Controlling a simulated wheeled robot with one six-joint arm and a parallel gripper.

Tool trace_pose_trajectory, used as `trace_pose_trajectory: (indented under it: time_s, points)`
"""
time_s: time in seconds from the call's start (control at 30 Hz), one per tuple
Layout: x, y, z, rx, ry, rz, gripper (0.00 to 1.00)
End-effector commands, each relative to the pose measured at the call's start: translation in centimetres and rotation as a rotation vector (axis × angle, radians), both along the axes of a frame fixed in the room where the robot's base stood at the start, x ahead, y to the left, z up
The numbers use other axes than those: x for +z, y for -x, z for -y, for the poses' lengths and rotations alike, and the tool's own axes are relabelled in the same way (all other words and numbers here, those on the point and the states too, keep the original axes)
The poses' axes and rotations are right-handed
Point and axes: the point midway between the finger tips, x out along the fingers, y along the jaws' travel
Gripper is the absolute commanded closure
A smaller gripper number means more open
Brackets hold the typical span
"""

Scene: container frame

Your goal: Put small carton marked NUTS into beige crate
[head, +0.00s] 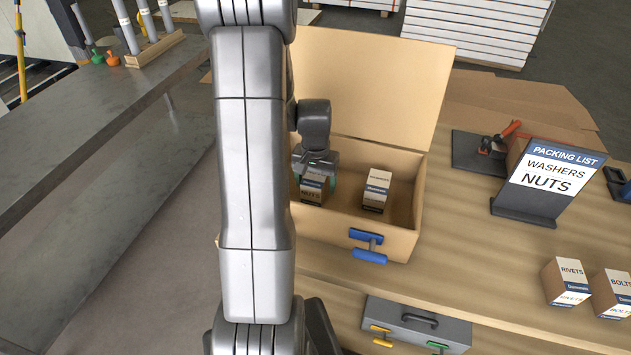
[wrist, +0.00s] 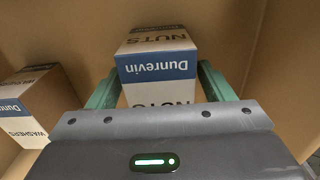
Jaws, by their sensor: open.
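The small carton marked NUTS (wrist: 158,68), white and brown with a blue Dunrevin band, stands inside the beige crate (head: 400,241), on its left side in the head view (head: 311,194). My gripper (head: 316,178) reaches down into the crate over this carton. In the wrist view its green fingers (wrist: 158,80) are open, one on each side of the carton; I cannot tell whether they touch it. The carton's lower part is hidden by the gripper body in the wrist view.
A WASHERS carton (head: 376,191) stands in the crate to the right. The crate's lid is open at the back. A packing list sign (head: 546,180) reads WASHERS and NUTS. RIVETS (head: 567,283) and BOLTS (head: 612,295) cartons stand on the bench at right.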

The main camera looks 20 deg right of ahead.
Motion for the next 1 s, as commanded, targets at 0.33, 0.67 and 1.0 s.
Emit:
trace_pose_trajectory:
  time_s: [0.33, 0.67, 1.0]
  points:
    - [3.5, -0.1, 0.0, 0.000, 0.002, 0.006, 0.26]
    - [10.1, -0.1, 0.0, 0.000, 0.002, 0.004, 0.26]
    - [12.3, 0.0, 0.0, 0.000, -0.001, -0.001, 0.26]
